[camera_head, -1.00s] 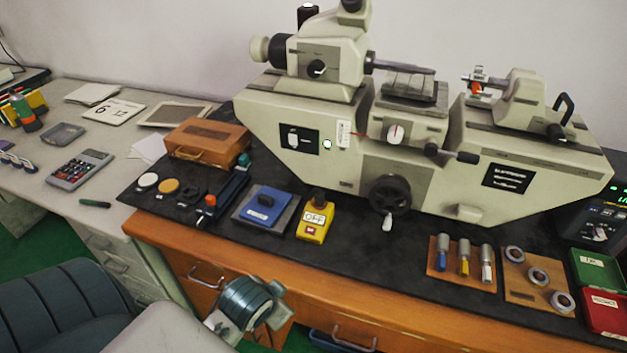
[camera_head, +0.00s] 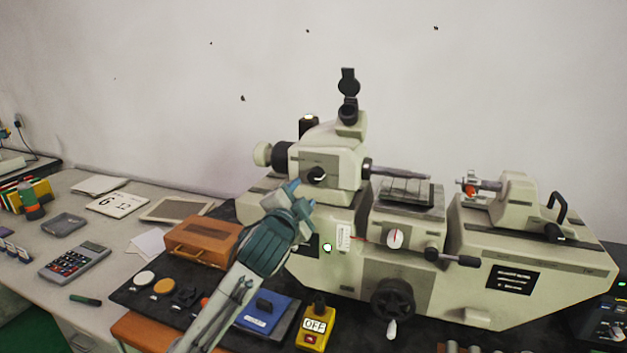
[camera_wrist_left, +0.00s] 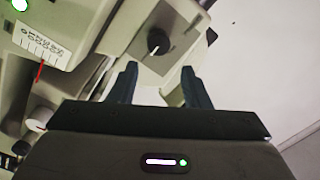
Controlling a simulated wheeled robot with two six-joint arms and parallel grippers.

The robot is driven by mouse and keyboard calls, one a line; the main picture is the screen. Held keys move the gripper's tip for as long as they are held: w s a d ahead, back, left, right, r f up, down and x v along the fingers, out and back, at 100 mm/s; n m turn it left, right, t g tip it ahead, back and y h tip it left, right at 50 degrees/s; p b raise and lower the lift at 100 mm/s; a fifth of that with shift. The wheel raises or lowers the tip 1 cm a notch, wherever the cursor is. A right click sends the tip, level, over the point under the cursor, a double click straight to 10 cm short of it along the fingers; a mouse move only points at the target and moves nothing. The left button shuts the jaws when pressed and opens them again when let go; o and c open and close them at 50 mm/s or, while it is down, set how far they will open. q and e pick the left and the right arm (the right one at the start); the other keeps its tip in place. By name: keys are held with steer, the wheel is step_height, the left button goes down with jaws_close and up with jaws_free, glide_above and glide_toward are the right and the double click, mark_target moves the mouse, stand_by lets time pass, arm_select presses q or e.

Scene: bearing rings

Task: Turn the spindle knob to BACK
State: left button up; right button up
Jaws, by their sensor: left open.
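A black round knob (camera_head: 317,174) with a pale mark sits on a grey plate on the front of the machine's headstock (camera_head: 340,150). It also shows in the left wrist view (camera_wrist_left: 158,42), just beyond my fingertips and between their lines. My left gripper (camera_head: 301,194) is open and empty, below and slightly left of this knob, apart from it. Its two dark fingers (camera_wrist_left: 158,76) are spread in the wrist view. A white dial knob (camera_head: 395,239) with a red mark sits lower on the machine's front. I cannot read any label at the black knob. My right gripper is not in view.
A black handwheel (camera_head: 393,299) and a side lever (camera_head: 460,260) stick out of the machine's front. A wooden box (camera_head: 203,241), a blue block (camera_head: 266,311) and a yellow OFF switch box (camera_head: 317,327) stand on the black mat below my left arm.

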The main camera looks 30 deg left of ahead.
mark_target(314, 179)
arm_select(q)
steer(key=p+x, duration=0.2)
steer(key=x, duration=0.7)
steer(key=shift+p, duration=0.35)
steer(key=shift+w+a+f, duration=0.1)
steer(key=shift+w+f, duration=0.05)
steer(key=shift+w, duration=0.35)
steer(key=c, duration=0.7)
